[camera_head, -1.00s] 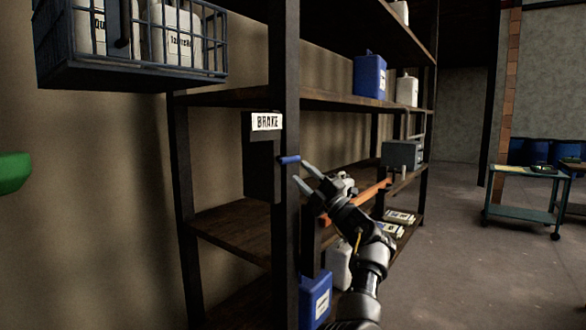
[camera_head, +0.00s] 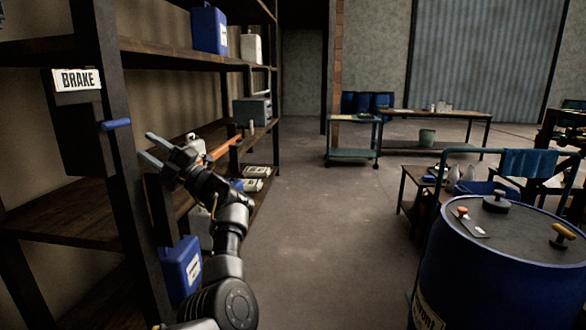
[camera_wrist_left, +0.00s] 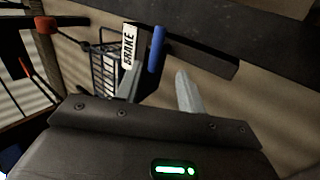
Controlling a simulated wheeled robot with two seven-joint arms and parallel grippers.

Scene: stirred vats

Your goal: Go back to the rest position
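My left gripper (camera_head: 147,148) is open and empty, its two fingers pointing left toward the shelf post. A blue handle (camera_head: 116,124) sticks out from the dark brake box (camera_head: 85,140), under a white BRAKE label (camera_head: 77,79). The gripper is just right of the handle, apart from it. In the left wrist view the blue handle (camera_wrist_left: 156,48) and label (camera_wrist_left: 128,46) show beyond the spread fingers (camera_wrist_left: 160,92). My right gripper is not in view.
The shelf rack (camera_head: 185,57) with a blue canister (camera_head: 209,30) stands at the left. A large blue drum (camera_head: 500,265) stands at the lower right, a teal cart (camera_head: 353,154) farther back. The floor (camera_head: 310,230) between rack and drum is clear.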

